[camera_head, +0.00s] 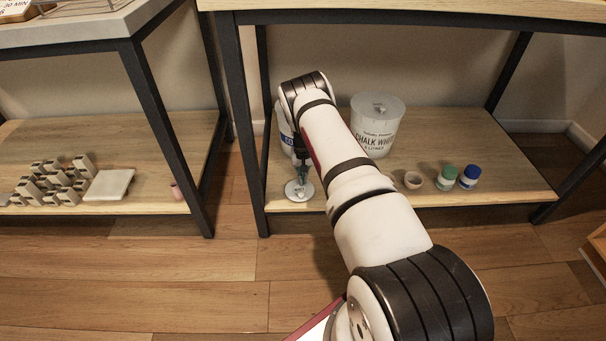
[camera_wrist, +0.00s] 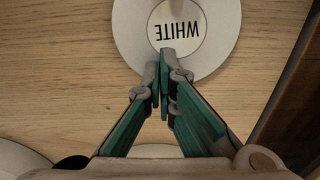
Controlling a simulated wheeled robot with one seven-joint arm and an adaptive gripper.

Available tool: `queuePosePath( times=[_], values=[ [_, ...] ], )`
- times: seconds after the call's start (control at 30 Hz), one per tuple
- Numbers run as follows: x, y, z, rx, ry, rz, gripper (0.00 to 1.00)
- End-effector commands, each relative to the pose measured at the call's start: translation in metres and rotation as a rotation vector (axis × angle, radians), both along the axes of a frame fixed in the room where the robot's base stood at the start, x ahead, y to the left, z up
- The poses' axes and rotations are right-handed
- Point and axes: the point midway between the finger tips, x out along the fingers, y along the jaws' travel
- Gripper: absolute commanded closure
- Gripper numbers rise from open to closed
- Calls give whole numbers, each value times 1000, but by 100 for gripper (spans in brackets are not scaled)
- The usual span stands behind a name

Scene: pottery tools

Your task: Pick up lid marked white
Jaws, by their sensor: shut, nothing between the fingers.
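The lid marked white (camera_wrist: 215,42) is a round, pale disc with a printed label reading "WHITE", which appears upside down in the wrist view. A small knob rises from its middle. It lies flat on the wooden shelf, and in the head view the lid (camera_head: 299,196) is near the shelf's front edge. My gripper (camera_wrist: 163,75) has its fingertips together with nothing between them, over the lid's near part beside the label. In the head view my gripper (camera_head: 301,176) is just above the lid. Whether the fingertips touch the lid cannot be told.
A bucket labelled chalk white (camera_head: 376,130) stands behind on the same shelf, and another bucket (camera_head: 285,125) is partly hidden by my arm. A small wooden bowl (camera_head: 412,180), a green-capped jar (camera_head: 447,177) and a blue-capped jar (camera_head: 469,177) stand to the right. A black table leg (camera_head: 240,130) is left.

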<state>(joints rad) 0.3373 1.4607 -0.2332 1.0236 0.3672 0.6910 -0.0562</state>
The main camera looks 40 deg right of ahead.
Motion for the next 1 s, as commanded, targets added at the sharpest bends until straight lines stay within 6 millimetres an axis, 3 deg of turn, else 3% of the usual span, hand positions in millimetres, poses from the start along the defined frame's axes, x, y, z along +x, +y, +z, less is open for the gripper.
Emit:
queuePosePath(
  times=[0.4, 1.0],
  values=[
    [-27, 19, 2, 3, 2, 0, 100],
    [-39, 22, 3, 3, 3, -3, 100]
  ],
)
